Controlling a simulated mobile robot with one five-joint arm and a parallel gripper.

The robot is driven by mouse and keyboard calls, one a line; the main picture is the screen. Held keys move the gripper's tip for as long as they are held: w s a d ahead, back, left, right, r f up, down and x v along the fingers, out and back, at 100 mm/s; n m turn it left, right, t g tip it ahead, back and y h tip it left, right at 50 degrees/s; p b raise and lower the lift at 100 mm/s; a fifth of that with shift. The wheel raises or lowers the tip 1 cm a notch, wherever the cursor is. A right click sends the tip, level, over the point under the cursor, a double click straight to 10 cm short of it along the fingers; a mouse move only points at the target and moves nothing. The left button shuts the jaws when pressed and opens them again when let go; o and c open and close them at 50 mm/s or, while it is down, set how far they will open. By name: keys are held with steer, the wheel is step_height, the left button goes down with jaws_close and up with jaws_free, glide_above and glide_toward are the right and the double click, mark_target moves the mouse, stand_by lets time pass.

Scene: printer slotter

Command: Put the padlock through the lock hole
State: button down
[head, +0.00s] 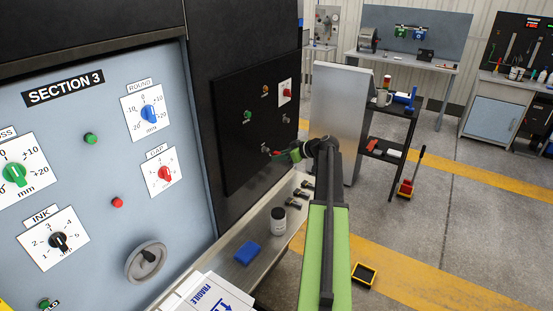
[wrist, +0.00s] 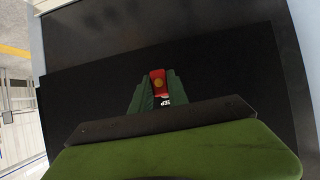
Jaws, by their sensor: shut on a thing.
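My gripper (wrist: 155,92) is shut on a red padlock (wrist: 158,80) with a brass-coloured round spot. The padlock sits between the green fingertips in the wrist view, with the dark panel behind it. In the head view my gripper (head: 284,154) is in front of the lower part of the black control panel (head: 232,140), and a small red bit of the padlock (head: 276,153) shows at its tips. A red switch on a white plate (head: 285,92) is higher up on this panel. I cannot make out the lock hole, nor whether the padlock touches the panel.
A metal shelf (head: 240,272) below the panel holds a blue block (head: 247,253), a dark jar with a white label (head: 278,221) and several small dark items. A grey door-like panel (head: 338,110) stands just beyond my gripper.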

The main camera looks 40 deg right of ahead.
steer(key=shift+s, duration=0.1)
steer(key=shift+s+d, duration=0.2)
steer(key=shift+s, duration=0.55)
steer(key=shift+s+d, duration=0.2)
steer(key=shift+s, duration=0.55)
steer(key=shift+s+d, duration=0.2)
steer(key=shift+s, duration=0.55)
